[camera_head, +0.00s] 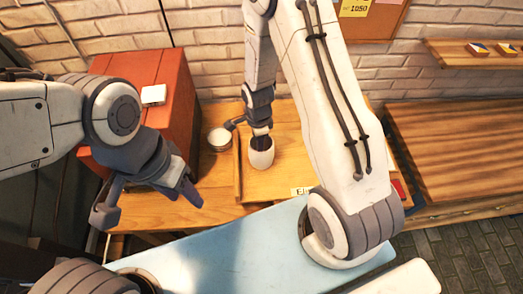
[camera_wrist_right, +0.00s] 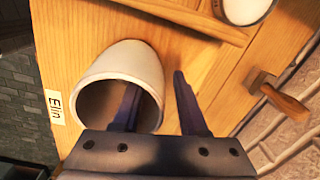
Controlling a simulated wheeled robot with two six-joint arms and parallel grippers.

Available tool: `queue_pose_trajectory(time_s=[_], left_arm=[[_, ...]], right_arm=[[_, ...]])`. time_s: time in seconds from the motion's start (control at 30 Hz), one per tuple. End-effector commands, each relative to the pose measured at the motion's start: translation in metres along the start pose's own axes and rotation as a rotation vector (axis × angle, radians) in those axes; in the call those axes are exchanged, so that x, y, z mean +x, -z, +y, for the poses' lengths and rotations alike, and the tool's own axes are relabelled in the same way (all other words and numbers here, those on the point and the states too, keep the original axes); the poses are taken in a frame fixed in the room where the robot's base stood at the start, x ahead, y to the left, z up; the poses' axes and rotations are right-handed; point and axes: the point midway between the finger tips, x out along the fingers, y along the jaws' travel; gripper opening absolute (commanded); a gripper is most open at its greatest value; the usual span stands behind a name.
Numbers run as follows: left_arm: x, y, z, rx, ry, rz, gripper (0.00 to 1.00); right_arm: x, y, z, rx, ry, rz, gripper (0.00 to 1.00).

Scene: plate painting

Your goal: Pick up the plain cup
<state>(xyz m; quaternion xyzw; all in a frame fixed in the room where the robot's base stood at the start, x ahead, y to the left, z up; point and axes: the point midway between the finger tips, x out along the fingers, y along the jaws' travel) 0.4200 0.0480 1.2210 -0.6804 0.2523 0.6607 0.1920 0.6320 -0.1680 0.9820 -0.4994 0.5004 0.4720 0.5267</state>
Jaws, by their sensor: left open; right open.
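A plain cream cup (camera_head: 261,161) stands on the wooden table in the head view, and its open mouth shows in the right wrist view (camera_wrist_right: 141,62). My right gripper (camera_head: 245,130) is open at the cup. In the right wrist view, one finger of the gripper (camera_wrist_right: 156,84) reaches into the cup's mouth and the other is outside, beside the wall. Whether either finger touches the wall I cannot tell. My left gripper (camera_head: 148,203) is open and empty, in front of the orange box at the left.
A second white round vessel (camera_head: 219,139) stands left of the cup, behind a wooden strip (camera_head: 237,168). A label reading "Elin" (camera_wrist_right: 56,107) lies near the cup. An orange box (camera_head: 125,68) with a small white item (camera_head: 153,95) on top stands at the left.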

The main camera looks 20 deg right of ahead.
Motion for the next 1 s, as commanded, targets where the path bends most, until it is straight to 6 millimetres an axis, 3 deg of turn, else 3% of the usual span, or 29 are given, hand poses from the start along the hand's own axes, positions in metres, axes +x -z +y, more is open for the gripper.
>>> queue_pose_trajectory(time_s=[0.2,0.3,0.33,1.0], left_arm=[[0.0002,-0.0001,0.0,0.0,0.0,0.0,0.5],[0.0002,-0.0001,0.0,0.0,0.0,0.0,0.5],[0.0002,-0.0001,0.0,0.0,0.0,0.0,0.5],[0.0003,0.0,0.0,0.0,0.0,0.0,0.5]], right_arm=[[0.0007,0.0,-0.0002,0.0,0.001,0.0,0.42],[0.0006,0.0,-0.0001,0.0,0.0,0.0,0.04],[0.0006,0.0,-0.0001,0.0,0.0,0.0,0.0],[0.0007,-0.0001,0.0,0.0,0.0,0.0,0.0]])
